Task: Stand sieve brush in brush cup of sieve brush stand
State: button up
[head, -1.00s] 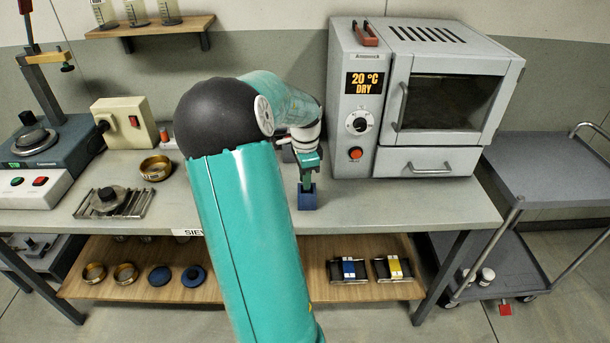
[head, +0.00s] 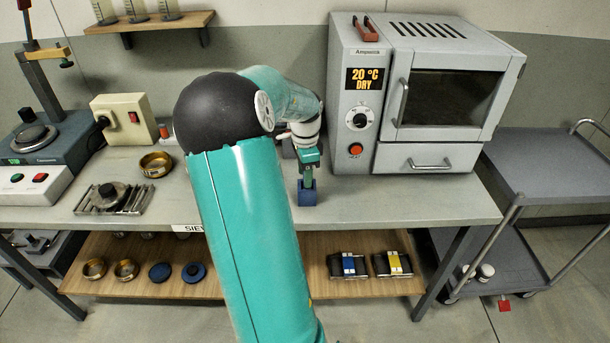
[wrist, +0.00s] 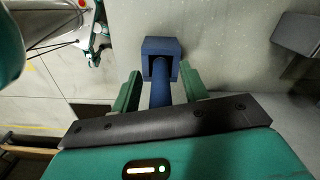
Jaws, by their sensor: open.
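The brush cup of the sieve brush stand (head: 307,197) is a small blue square block on the grey bench, in front of the oven's left side. In the wrist view the cup (wrist: 161,45) has a dark opening. The sieve brush (wrist: 160,88) shows as a round blue handle that runs from this opening back between my fingers; its lower end is hidden inside the cup. My gripper (wrist: 160,92) is open, with one green finger on each side of the handle and visible gaps. In the head view my gripper (head: 308,178) is just above the cup.
A grey oven (head: 425,100) stands close at the right of the cup. A brass sieve (head: 156,164), a metal rack (head: 114,199) and a cream switch box (head: 124,120) are to the left. The bench front right of the cup is clear. A grey trolley (head: 550,165) stands at the right.

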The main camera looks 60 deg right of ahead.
notch_tip(320, 180, up, 13)
jog(key=shift+f, duration=0.1)
dwell(0.7)
